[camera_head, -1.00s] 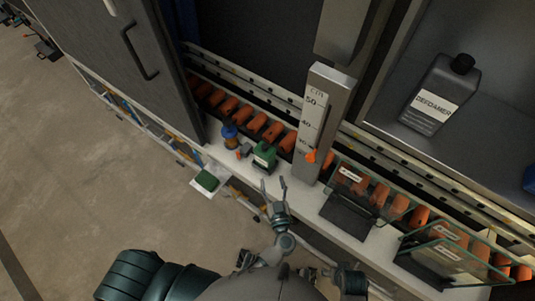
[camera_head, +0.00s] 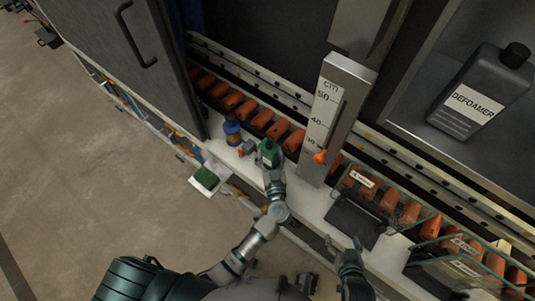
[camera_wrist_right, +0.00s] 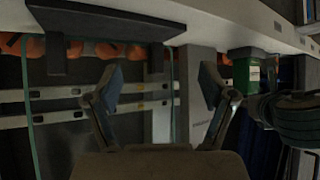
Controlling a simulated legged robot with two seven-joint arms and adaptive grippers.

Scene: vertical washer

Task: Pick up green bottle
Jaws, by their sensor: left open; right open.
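The green bottle (camera_head: 268,150) stands upright on the pale ledge, left of the tall centimetre scale. It also shows at the right in the right wrist view (camera_wrist_right: 254,75). My left gripper (camera_head: 273,172) is open at the near side of the bottle, with its fingers at the lower part. The fingers partly cover the bottle, and I cannot tell whether they touch it. My right gripper (camera_head: 347,246) is open and empty, in front of the ledge to the right; its spread fingers show in the right wrist view (camera_wrist_right: 160,88).
A blue and amber bottle (camera_head: 232,132) and a small grey and orange item (camera_head: 246,148) stand left of the green bottle. The scale post (camera_head: 328,118) rises to the right. A clear-sided bin (camera_head: 385,195) is further right. A defoamer bottle (camera_head: 480,95) stands on the right shelf.

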